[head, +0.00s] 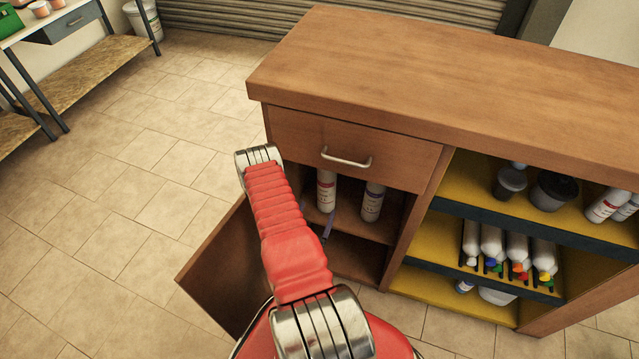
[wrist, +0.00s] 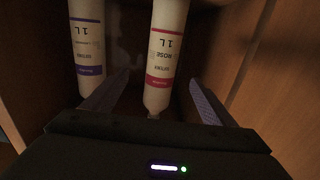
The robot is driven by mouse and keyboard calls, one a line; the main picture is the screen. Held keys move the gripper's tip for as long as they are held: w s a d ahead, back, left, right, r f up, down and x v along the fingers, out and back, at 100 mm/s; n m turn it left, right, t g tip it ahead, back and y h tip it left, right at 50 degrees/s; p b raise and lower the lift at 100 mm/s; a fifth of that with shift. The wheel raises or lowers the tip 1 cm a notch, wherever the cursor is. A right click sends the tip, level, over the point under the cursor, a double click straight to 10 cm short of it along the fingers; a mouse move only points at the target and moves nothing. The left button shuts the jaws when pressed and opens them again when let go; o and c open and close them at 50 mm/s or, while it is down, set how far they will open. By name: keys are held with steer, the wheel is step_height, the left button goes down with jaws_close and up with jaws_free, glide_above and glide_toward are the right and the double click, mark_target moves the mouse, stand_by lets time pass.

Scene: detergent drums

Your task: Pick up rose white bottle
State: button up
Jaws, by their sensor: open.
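The rose white bottle (head: 326,190) stands upright inside the open compartment under the drawer, with a red-pink label band. In the wrist view my gripper (wrist: 160,78) is open, with one finger on each side of the rose bottle in the picture and gaps on both sides. I cannot tell whether the fingertips reach past the bottle in depth.
A similar white bottle with a purple band (head: 372,203) stands to the right on the same shelf; in the wrist view this bottle (wrist: 87,40) is just left of my left finger. The drawer (head: 345,150) is shut above. An open cabinet door (head: 222,270) stands at the left.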

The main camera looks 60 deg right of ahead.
mark_target(324, 192)
steer(key=shift+w, duration=0.15)
steer(key=d, duration=0.2)
steer(key=w+d, duration=0.1)
steer(key=d, duration=0.5)
steer(key=shift+w+d, duration=0.2)
steer(key=d, duration=0.5)
steer(key=shift+w, duration=0.4)
stand_by(0.4)
steer(key=c, duration=2)
steer(key=shift+d+r, duration=0.1)
steer(key=shift+r, duration=0.05)
jaws_close()
